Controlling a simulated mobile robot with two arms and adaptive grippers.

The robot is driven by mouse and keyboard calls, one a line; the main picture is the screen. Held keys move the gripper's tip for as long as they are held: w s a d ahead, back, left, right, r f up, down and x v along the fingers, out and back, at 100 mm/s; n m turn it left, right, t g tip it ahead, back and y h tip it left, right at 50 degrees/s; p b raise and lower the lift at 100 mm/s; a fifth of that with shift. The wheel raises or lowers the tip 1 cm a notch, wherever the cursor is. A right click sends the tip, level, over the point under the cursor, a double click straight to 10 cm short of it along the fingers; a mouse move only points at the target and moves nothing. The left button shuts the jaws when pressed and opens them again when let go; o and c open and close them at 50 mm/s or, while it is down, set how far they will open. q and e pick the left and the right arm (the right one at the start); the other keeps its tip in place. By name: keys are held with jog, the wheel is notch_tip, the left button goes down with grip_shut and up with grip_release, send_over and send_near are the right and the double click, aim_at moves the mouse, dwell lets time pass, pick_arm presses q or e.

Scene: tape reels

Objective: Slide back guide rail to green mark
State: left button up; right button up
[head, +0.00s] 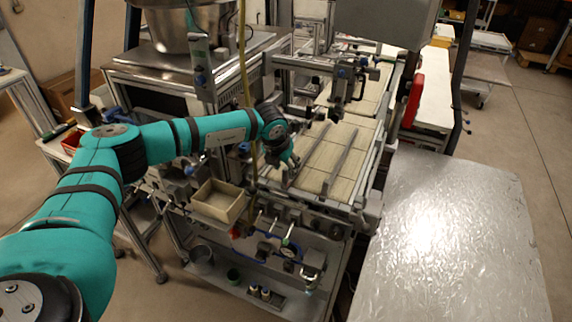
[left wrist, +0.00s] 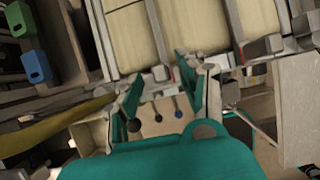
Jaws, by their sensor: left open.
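Two thin metal guide rails lie along the pale conveyor bed (head: 328,148): one on the left (head: 313,152) and one on the right (head: 342,160). I cannot tell which is the back one. In the left wrist view, one rail (left wrist: 157,32) runs up from between the fingers and another (left wrist: 235,22) is further right. My left gripper (head: 287,160) is at the conveyor's near left edge. Its teal fingers (left wrist: 160,90) stand apart, with nothing clearly held between them. I cannot make out a green mark. My right gripper is not in view.
A beige open box (head: 219,201) sits just left of the gripper. Rods with small round knobs (left wrist: 157,118) project below the conveyor. A silver-topped table (head: 450,235) stands right, and a metal bowl (head: 185,28) is above at the back left.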

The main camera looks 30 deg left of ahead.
pick_arm(q)
jog(key=shift+x, duration=1.1)
grip_shut()
